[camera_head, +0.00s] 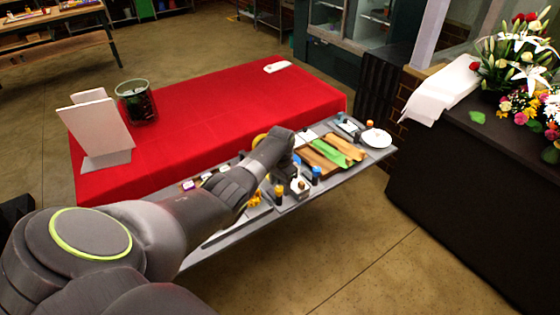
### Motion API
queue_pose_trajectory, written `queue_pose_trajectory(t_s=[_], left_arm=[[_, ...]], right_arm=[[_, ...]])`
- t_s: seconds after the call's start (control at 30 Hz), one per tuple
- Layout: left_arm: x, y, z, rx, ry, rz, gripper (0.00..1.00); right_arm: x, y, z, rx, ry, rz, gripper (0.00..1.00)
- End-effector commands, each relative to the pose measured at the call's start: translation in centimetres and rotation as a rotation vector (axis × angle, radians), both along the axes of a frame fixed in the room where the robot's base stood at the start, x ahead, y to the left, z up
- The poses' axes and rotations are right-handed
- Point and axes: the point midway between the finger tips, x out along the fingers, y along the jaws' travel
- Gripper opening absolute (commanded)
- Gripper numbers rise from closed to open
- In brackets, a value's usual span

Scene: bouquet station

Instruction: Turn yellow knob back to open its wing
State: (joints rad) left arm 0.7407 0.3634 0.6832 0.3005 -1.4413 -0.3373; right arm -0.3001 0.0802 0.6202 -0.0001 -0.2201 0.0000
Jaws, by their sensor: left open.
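A dark post with a yellow top, which looks like the yellow knob (279,190), stands near the front edge of the grey work board (310,201). My left arm reaches across the board from the lower left. My left gripper (296,168) is just to the right of and behind the yellow knob, low over the board. It is open, and its fingertips are small and partly hidden. I cannot tell whether it touches anything. The wing is not clearly distinguishable. My right gripper is not in view.
A blue-topped post (316,174) stands close on the right. A tray with green and tan strips (333,150) and a white plate (376,138) lie farther right. The red table (210,110) behind holds a dark glass jar (136,103) and a white stand (97,128).

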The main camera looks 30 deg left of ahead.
Motion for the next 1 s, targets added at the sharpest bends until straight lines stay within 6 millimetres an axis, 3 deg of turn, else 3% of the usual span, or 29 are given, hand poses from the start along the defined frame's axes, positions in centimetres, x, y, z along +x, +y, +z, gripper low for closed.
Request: queue_pose_trajectory(t_s=[0.3, 0.7, 1.0], left_arm=[[-0.1, -0.1, 4.9, 0.003, -0.004, -0.001, 0.50], [0.0, -0.4, 13.0, 0.003, -0.006, 0.000, 0.50], [-0.1, -0.5, 16.1, 0.002, -0.001, 0.000, 0.50]], right_arm=[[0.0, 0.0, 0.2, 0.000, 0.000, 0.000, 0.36], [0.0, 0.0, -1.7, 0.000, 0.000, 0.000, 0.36], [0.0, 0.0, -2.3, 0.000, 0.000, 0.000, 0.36]])
